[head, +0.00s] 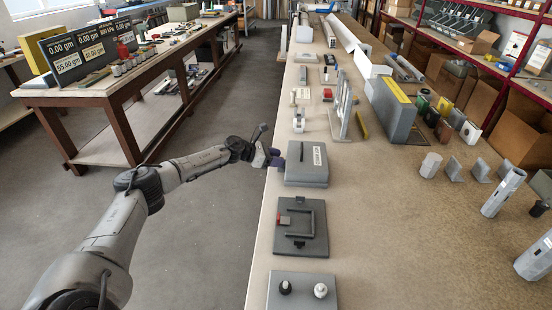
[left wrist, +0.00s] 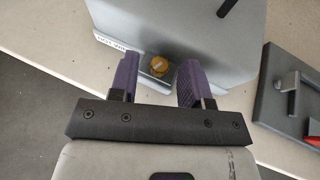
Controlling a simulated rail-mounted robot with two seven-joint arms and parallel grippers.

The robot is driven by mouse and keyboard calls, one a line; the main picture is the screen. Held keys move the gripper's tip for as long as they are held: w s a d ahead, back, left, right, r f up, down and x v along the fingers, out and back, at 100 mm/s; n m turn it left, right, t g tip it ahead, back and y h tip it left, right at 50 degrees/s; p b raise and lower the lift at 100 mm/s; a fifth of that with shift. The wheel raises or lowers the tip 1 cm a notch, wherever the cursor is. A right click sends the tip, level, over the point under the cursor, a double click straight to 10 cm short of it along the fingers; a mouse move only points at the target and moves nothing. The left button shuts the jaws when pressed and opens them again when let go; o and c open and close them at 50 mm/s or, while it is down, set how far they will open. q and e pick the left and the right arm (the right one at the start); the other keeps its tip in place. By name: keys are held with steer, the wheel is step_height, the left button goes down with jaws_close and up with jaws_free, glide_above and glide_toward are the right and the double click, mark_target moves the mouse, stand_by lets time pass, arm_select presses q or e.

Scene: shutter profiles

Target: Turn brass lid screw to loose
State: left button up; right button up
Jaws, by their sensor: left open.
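The brass lid screw (left wrist: 158,66) is a small round knob at the side of a grey box (left wrist: 205,35) in the left wrist view. In the head view the grey box (head: 306,172) sits at the table's left edge, with a white label and a black handle on top. I cannot make out the screw there. My left gripper (head: 276,157) is at the box's left side. Its two purple fingers (left wrist: 156,74) are open, one on each side of the screw, with visible gaps. My right gripper is not in view.
A dark plate with a handle and red block (head: 300,227) lies nearer along the table, then a grey plate with two knobs (head: 302,291). A metal stand (head: 341,112) is beyond the box. Bare tabletop (head: 385,210) lies to the right.

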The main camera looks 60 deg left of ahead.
arm_select(q)
steer(key=p+v, duration=0.6)
steer(key=v, duration=0.7)
steer(key=shift+s, duration=0.4)
steer(key=shift+a+r, duration=0.1)
stand_by(0.5)
